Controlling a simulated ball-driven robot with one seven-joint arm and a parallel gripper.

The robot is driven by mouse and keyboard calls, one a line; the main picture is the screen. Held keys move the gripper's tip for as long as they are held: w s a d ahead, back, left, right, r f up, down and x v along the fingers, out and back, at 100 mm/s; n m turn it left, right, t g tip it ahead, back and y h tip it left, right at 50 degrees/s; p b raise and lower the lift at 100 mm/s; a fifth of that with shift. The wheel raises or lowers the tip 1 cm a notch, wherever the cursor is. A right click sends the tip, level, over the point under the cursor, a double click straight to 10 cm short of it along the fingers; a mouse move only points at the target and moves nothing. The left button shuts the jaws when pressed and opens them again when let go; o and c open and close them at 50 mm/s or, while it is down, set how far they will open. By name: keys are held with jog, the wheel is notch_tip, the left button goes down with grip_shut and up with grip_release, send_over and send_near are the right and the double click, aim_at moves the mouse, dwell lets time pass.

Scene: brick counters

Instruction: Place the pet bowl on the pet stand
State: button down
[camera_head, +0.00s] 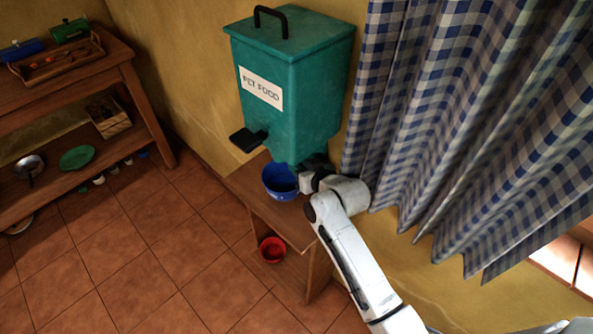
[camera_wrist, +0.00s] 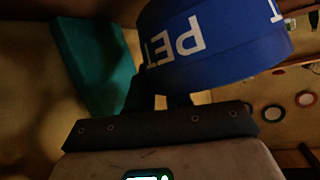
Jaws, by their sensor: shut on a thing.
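The blue pet bowl (camera_head: 280,181) is under the front of the teal pet food dispenser, over the top of the small wooden stand (camera_head: 245,187). I cannot tell whether it touches the stand top. My gripper (camera_head: 302,178) comes from the right and is shut on the bowl's right side. In the wrist view, the bowl (camera_wrist: 222,62) fills the upper right, with white "PET" letters on its side. The dark gripper fingers (camera_wrist: 165,101) meet its lower edge; their tips are partly hidden by the bowl.
The pet food dispenser (camera_head: 292,90) hangs close above the bowl, with a dark lever (camera_head: 248,138) at its front left. A red bowl (camera_head: 272,249) sits low in the stand. A checked curtain (camera_head: 440,110) hangs right. A wooden shelf (camera_head: 75,90) stands left; open tile floor (camera_head: 150,240) lies between.

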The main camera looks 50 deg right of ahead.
aim_at(284, 181)
jog(key=shift+w+d, duration=0.1)
jog(key=shift+w, duration=0.2)
jog(key=f, duration=0.2)
jog(key=shift+w+d+f, duration=0.1)
jog(key=shift+w+f, duration=0.2)
jog(key=shift+w, duration=0.05)
jog(key=shift+f, duration=0.45)
jog(key=c, duration=1)
grip_release()
jog(key=shift+s, duration=0.1)
